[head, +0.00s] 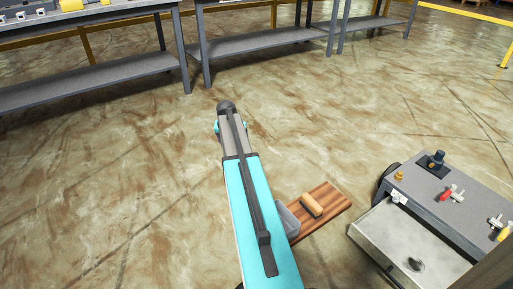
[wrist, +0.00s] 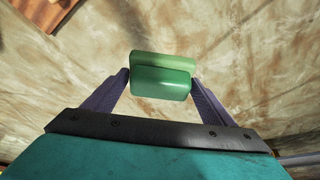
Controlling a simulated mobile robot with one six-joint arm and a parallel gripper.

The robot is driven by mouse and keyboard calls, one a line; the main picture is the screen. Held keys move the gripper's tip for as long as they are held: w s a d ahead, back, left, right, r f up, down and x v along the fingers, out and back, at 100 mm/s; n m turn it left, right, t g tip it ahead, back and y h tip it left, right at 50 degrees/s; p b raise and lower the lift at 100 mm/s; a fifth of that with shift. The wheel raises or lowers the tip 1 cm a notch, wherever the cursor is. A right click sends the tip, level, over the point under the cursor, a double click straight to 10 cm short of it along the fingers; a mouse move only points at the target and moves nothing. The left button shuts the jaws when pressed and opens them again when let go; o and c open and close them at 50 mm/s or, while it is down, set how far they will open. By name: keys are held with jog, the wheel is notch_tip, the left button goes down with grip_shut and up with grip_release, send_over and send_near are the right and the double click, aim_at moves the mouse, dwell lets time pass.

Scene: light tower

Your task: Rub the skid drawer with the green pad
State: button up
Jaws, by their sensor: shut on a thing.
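In the wrist view my gripper (wrist: 159,77) is shut on the green pad (wrist: 160,84), a small rounded block in two shades of green. The pad is held between the two fingertips, with brown floor behind it. The skid drawer (head: 390,242) is pulled open at the lower right of the head view. It is a light grey tray with a dark round item inside. The drawer does not show in the wrist view. My gripper and the pad are hidden in the head view.
The grey skid (head: 435,190) carries valves with red and white handles. Left of the drawer is a wooden board (head: 335,197) with a tan-handled block (head: 312,205) and a grey bin (head: 289,222). Grey workbenches (head: 95,82) stand at the back.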

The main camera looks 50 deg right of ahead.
jog(key=w+a+r+n+y, duration=0.1)
jog(key=a+r, duration=0.5)
jog(key=a, duration=1)
jog(key=w+a+r+n+t+y, duration=0.1)
jog(key=w+a+r+n, duration=0.2)
jog(key=a, duration=1.4)
jog(key=w+a+r+n+y, duration=0.1)
jog(key=a+r+n, duration=0.5)
jog(key=a, duration=1)
notch_tip(320, 180, up, 4)
jog(key=shift+w+a+f+n+t+y, duration=0.2)
jog(key=shift+w+a+n+t+y, duration=0.15)
jog(key=shift+w, duration=0.3)
